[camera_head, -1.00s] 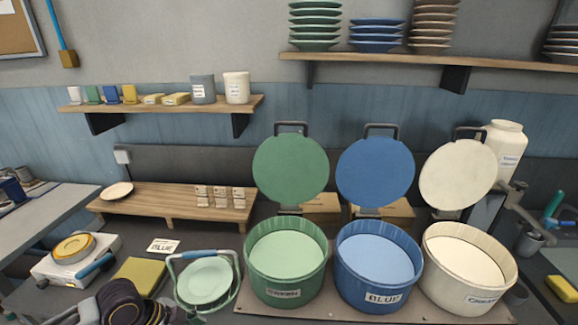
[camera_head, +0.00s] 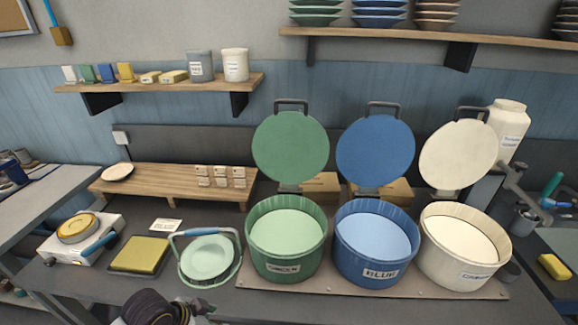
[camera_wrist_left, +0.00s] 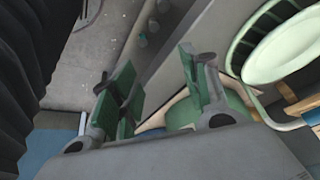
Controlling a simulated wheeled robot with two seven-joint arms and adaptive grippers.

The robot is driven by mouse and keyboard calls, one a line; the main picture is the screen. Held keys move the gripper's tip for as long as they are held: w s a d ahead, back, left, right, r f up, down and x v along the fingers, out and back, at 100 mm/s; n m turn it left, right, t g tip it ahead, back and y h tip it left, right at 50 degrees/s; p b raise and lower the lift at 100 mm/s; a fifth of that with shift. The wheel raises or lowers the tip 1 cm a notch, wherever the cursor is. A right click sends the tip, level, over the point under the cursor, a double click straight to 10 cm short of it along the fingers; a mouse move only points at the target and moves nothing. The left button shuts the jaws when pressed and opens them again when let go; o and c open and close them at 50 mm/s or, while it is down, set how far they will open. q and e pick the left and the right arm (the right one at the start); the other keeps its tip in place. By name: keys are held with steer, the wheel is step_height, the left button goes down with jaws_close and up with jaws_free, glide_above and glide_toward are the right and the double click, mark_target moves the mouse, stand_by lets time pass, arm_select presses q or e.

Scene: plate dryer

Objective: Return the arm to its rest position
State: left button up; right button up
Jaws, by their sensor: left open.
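My left arm shows as a dark ribbed sleeve at the bottom of the head view, in front of the wire rack. In the left wrist view my left gripper (camera_wrist_left: 160,88) is open, its two green-padded fingers apart. I see nothing clearly held between them. A pale green plate (camera_wrist_left: 285,50) lies in the rack at the upper right of that view, apart from the fingers. In the head view the plate (camera_head: 208,257) rests in the round rack (camera_head: 181,262) with a blue handle. My right gripper is out of view.
Open-lidded green (camera_head: 284,269), blue (camera_head: 372,272) and cream (camera_head: 462,274) tubs stand to the right. A yellow pad (camera_head: 140,254) and a white device (camera_head: 64,254) are on the left. A low wooden riser (camera_head: 160,178) stands behind. Bare worktop shows at the front left.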

arm_select(q)
steer(key=shift+s+a+n+y, duration=1.25)
steer(key=shift+s+n, duration=0.85)
steer(key=shift+n, duration=1.6)
step_height(320, 180, down, 33)
steer(key=s+g, duration=0.2)
steer(key=s+a+f, duration=0.2)
steer(key=s+f, duration=0.8)
steer(key=s, duration=0.1)
steer(key=s+a+f+g, duration=0.1)
steer(key=s+f, duration=1)
steer(key=s, duration=0.1)
steer(key=shift+a+f+b, duration=0.2)
steer(key=shift+a+b, duration=0.15)
